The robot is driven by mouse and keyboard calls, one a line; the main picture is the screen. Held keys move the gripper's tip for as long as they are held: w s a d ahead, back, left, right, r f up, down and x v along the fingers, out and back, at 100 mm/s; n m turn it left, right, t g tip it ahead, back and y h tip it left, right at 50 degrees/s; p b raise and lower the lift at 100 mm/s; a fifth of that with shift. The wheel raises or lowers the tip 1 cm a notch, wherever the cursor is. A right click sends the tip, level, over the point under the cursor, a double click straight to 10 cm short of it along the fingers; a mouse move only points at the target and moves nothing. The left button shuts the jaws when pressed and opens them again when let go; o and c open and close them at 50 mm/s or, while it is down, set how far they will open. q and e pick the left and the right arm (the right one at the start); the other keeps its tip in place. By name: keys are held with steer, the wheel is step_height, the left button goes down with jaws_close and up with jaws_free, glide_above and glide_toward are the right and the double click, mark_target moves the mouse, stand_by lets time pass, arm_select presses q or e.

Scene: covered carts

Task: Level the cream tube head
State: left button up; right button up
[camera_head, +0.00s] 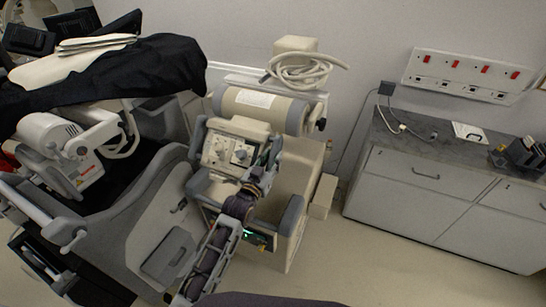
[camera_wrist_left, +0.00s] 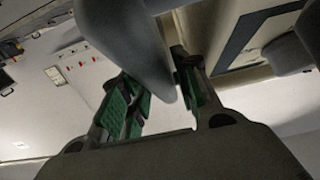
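The cream tube head (camera_head: 262,108) is a cylinder with grey end bands, high on the cream machine at the centre of the head view. Its long axis slopes down to the right in the picture, much like the wall strip. A cream control box (camera_head: 228,150) with knobs sits just below it. My left gripper (camera_head: 268,160) is at the right side of this box, below the tube head. In the left wrist view its green-padded fingers (camera_wrist_left: 160,95) are apart, with a smooth grey part (camera_wrist_left: 130,35) between them. Firm contact cannot be told. My right gripper is not in view.
A coiled pale cable (camera_head: 305,70) lies behind the tube head. A machine with a black cover (camera_head: 150,70) and a grey-white body stands close on the left. A grey-topped cabinet (camera_head: 425,150) stands right, below a wall socket strip (camera_head: 465,75). Floor is clear between machine and cabinet.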

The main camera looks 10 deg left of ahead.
arm_select(q)
steer(key=shift+w+d, duration=0.25)
steer(key=shift+w, duration=0.45)
jaws_close()
